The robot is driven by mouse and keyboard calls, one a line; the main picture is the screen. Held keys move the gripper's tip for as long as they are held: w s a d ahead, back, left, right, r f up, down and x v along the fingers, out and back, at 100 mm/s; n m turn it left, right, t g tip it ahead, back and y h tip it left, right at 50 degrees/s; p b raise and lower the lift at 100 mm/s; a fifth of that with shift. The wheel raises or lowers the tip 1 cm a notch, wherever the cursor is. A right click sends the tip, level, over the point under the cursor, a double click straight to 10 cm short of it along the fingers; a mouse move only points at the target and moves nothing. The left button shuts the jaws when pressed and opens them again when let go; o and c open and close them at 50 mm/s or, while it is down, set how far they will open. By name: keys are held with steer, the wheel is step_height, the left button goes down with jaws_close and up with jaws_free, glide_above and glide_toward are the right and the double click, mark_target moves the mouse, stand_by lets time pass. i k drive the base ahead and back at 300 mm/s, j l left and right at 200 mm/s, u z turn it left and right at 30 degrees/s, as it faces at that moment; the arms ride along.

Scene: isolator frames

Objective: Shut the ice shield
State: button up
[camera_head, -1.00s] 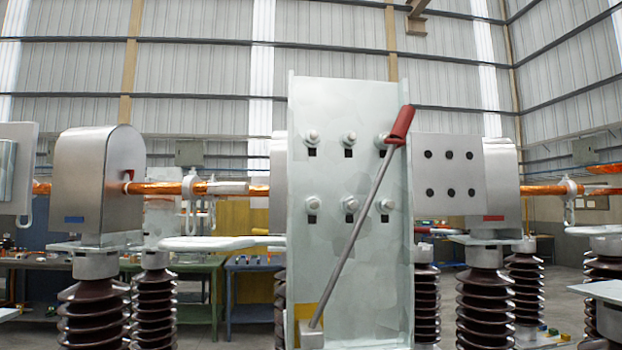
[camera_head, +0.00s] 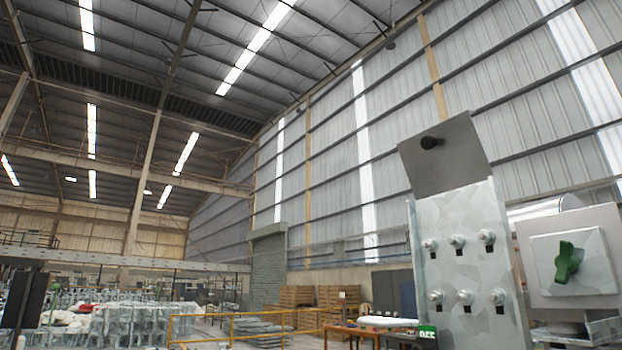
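A dark grey flat plate with a round black knob (camera_head: 445,158) stands up, slightly tilted, above the top edge of a galvanized panel (camera_head: 463,275). It may be the ice shield, but no label shows. The panel carries two rows of bolts with pale round heads, and these are uncovered. The panel's lower end is cut off by the frame. My gripper is not in view, so its state does not show.
Right of the panel is a grey box with a green handle (camera_head: 567,262). A green sign (camera_head: 427,335), partly hidden, stands at the panel's lower left. Yellow railings (camera_head: 245,326), an orange table (camera_head: 350,331) and metal stacks lie further left.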

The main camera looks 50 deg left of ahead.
mark_target(449, 154)
steer(key=j+u, duration=0.1)
steer(key=u, duration=0.75)
steer(key=j+z, duration=0.2)
steer(key=j, duration=0.35)
